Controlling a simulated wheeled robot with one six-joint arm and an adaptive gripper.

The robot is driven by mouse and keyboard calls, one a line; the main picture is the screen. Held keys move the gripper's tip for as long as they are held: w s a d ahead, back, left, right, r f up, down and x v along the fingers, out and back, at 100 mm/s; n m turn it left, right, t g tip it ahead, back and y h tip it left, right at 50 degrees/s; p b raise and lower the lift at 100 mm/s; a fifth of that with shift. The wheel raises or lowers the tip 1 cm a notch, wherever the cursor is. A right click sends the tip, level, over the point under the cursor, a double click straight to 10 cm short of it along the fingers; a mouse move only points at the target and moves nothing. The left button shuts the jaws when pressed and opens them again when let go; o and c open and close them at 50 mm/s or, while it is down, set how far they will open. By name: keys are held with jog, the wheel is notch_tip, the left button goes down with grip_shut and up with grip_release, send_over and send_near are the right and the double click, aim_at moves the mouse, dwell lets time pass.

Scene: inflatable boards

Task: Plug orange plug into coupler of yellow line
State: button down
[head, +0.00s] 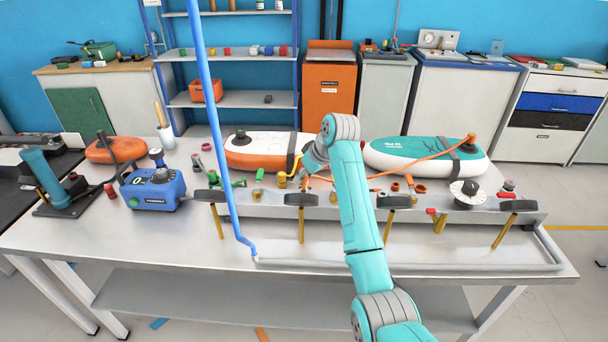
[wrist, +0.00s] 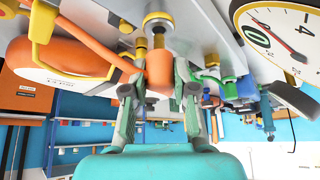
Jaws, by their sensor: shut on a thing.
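In the wrist view my gripper (wrist: 160,78) is shut on the orange plug (wrist: 160,68), with one grey-green finger on each side. An orange hose (wrist: 92,38) runs from the plug to the upper left. A yellow-collared coupler (wrist: 157,20) with a brass-coloured stem lies straight beyond the plug, in line with it. Whether the plug touches the stem or is seated I cannot tell. In the head view my gripper (head: 301,181) is low at the bench's middle, by a small yellow part (head: 283,181). The orange hose (head: 425,155) stretches right over the teal-white board (head: 400,152). The plug is hard to make out there.
An orange-white board (head: 250,150) lies behind my gripper. A blue pump (head: 152,190) stands at the left. A white dial gauge (wrist: 285,45) is close at the wrist view's upper right.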

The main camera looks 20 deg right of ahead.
jog(key=shift+f, duration=1.2)
jog(key=c, duration=0.8)
grip_release()
jog(key=shift+c, duration=0.2)
jog(key=v, duration=1.2)
